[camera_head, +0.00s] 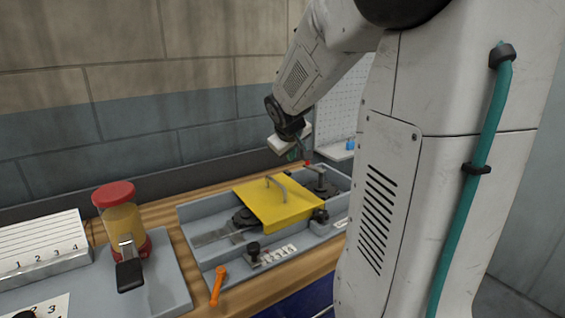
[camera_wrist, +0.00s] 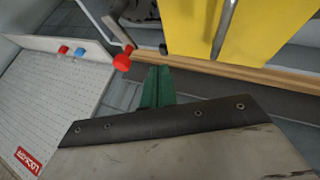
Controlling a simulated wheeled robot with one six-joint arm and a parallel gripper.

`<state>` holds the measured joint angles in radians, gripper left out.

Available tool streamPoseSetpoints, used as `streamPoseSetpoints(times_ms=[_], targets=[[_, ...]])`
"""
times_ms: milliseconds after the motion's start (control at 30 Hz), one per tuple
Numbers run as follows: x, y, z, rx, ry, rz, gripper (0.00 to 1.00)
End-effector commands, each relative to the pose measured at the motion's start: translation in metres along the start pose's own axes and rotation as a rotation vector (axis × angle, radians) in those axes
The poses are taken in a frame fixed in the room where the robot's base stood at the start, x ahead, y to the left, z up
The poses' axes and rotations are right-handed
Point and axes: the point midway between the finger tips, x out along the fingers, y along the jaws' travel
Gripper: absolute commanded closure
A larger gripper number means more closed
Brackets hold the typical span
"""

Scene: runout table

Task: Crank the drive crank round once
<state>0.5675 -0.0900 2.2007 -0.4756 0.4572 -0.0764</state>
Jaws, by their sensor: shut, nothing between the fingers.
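The crank with a red knob (camera_wrist: 122,62) shows in the wrist view at upper left of centre, its grey arm (camera_wrist: 118,32) running up to a dark hub. I take it to be the drive crank. In the head view its red knob (camera_head: 307,163) is small, at the back right of the grey tray. My gripper's green fingers (camera_wrist: 157,88) are shut and empty, just beside the knob in the wrist view. In the head view my gripper (camera_head: 303,152) hangs at the knob, and I cannot tell whether they touch.
A yellow cover (camera_head: 275,203) with a bar handle sits over the grey tray (camera_head: 190,235). An orange handle (camera_head: 218,285) sticks out at the tray's front. A red-lidded jar (camera_head: 122,215) stands left. A pegboard (camera_wrist: 45,95) with red and blue items stands beside the crank.

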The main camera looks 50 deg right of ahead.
Motion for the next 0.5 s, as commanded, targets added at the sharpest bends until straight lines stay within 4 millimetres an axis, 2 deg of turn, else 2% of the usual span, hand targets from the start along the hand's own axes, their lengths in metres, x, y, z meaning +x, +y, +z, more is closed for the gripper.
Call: streamPoseSetpoints(times_ms=[167,500], targets=[[0.025,-0.002,0.001,-0.003,-0.003,-0.003,1.0],[0.097,-0.003,0.001,-0.003,-0.004,-0.004,1.0]])
